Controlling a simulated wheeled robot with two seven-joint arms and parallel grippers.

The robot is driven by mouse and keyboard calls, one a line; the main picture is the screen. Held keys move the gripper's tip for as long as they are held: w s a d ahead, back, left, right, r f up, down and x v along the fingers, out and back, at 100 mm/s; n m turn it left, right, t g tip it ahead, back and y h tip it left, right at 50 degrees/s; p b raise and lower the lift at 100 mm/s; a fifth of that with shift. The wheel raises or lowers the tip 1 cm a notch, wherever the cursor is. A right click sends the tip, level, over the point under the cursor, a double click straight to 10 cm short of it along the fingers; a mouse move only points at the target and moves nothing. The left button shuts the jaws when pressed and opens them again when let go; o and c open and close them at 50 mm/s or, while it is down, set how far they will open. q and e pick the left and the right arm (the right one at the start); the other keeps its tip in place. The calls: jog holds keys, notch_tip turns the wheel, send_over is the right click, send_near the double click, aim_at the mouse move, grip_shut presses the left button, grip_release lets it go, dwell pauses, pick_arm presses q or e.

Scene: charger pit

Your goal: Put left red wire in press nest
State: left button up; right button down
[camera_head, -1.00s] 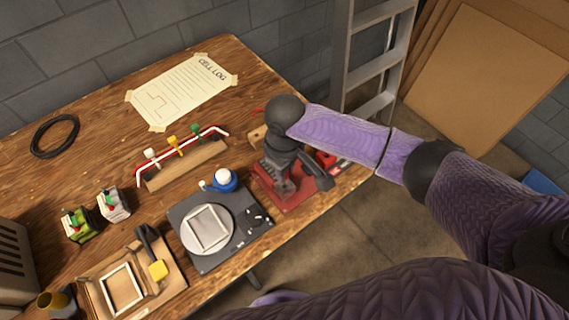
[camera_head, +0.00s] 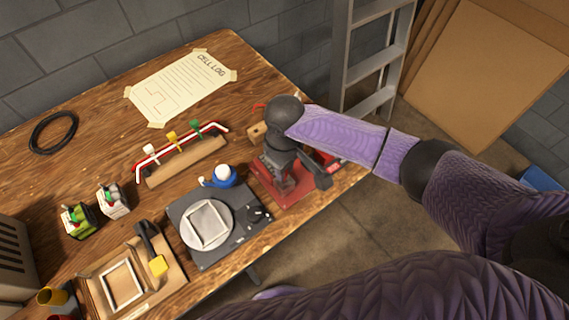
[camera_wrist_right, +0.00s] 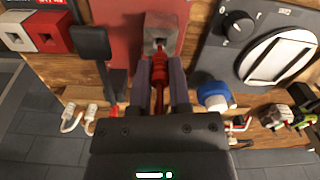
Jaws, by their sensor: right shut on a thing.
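My right gripper (camera_wrist_right: 160,85) is shut on a red wire (camera_wrist_right: 160,75), whose visible part runs between the two fingers toward a grey metal block, the press nest (camera_wrist_right: 163,30). The wire's far tip is at the near face of the nest; I cannot tell how far in it sits. The nest stands on the red press base (camera_wrist_right: 122,20), with a black lever (camera_wrist_right: 92,45) to its left. In the head view the right hand (camera_head: 284,178) is over the red press (camera_head: 298,196), and hides the wire and nest there. My left gripper is not in view.
A dark plate with a white disc (camera_head: 185,228) and a blue-and-white bottle (camera_head: 220,178) stand left of the press. A wooden tray (camera_head: 150,285) is at front left. The table edge is close.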

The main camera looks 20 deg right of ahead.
jog(key=shift+f+b, duration=0.3)
jog(key=shift+f, duration=0.7)
jog(key=shift+f, duration=0.3)
dwell(0.5)
jog(key=shift+c, duration=2.4)
grip_release()
notch_tip(320, 180, up, 3)
jog(key=p, duration=0.2)
jog(key=shift+f+p, duration=0.2)
jog(key=shift+p, duration=0.2)
notch_tip(320, 180, up, 5)
jog(key=p, duration=0.5)
jog(key=shift+f, duration=0.3)
